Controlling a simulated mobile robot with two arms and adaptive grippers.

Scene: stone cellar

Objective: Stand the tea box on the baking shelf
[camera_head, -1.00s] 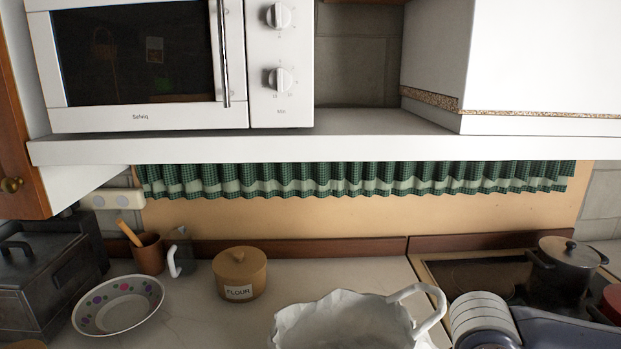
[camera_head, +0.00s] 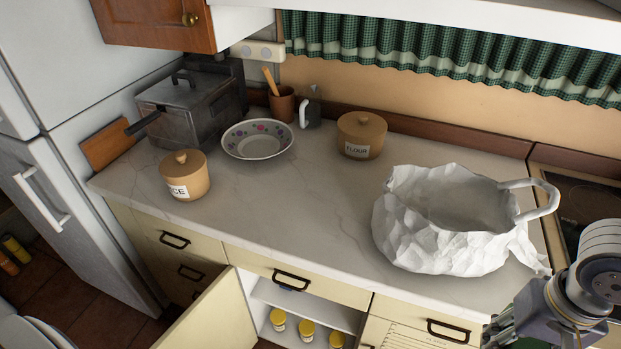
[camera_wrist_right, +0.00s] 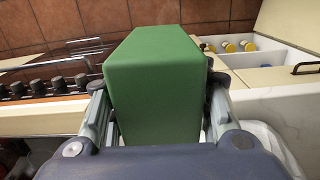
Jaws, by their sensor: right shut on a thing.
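A plain green box (camera_wrist_right: 155,85), which I take for the tea box, fills the middle of the right wrist view. My right gripper (camera_wrist_right: 157,108) is shut on it, one finger on each side. The cupboard also shows in the right wrist view (camera_wrist_right: 268,77). My left gripper is out of view.
The cream cupboard door (camera_head: 205,318) stands open to the left. Above it, the worktop (camera_head: 290,210) holds a crumpled white bag-like vessel (camera_head: 440,240), a flour pot (camera_head: 361,140), another lidded pot (camera_head: 184,180) and a bowl (camera_head: 258,142). A fridge (camera_head: 70,220) stands at left.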

